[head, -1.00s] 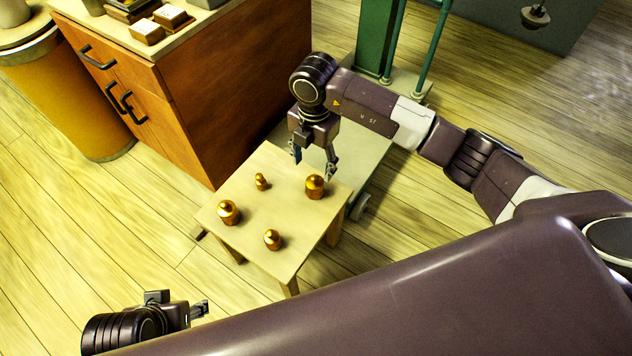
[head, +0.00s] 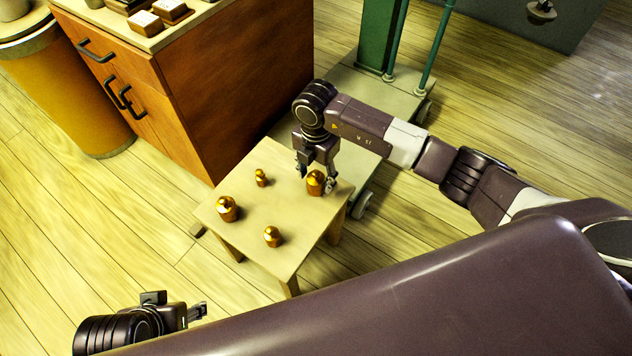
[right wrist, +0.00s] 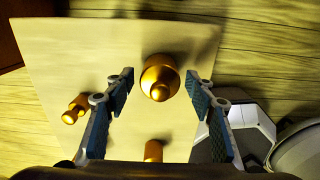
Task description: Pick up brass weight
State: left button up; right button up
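Several brass weights of different sizes stand upright on a small wooden table (head: 245,228). One large brass weight (head: 315,183) is at the table's right corner. The others are a small one (head: 261,177), a large one at the left (head: 227,208) and a medium one in front (head: 272,236). My right gripper (head: 317,178) is open and points down at the right-corner weight. In the right wrist view this weight (right wrist: 160,75) lies between the open fingertips, with a gap on both sides. My left gripper (head: 198,312) is low at the left, away from the table; its opening is unclear.
An orange-brown cabinet (head: 235,85) stands just behind the table, with small boxes (head: 160,16) on top. A wheeled platform (head: 375,95) with green posts is behind and to the right. A yellow barrel (head: 70,90) is at far left. Floor at left is clear.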

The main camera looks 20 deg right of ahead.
grip_shut()
jog(key=shift+w+r, duration=0.1)
dwell(0.3)
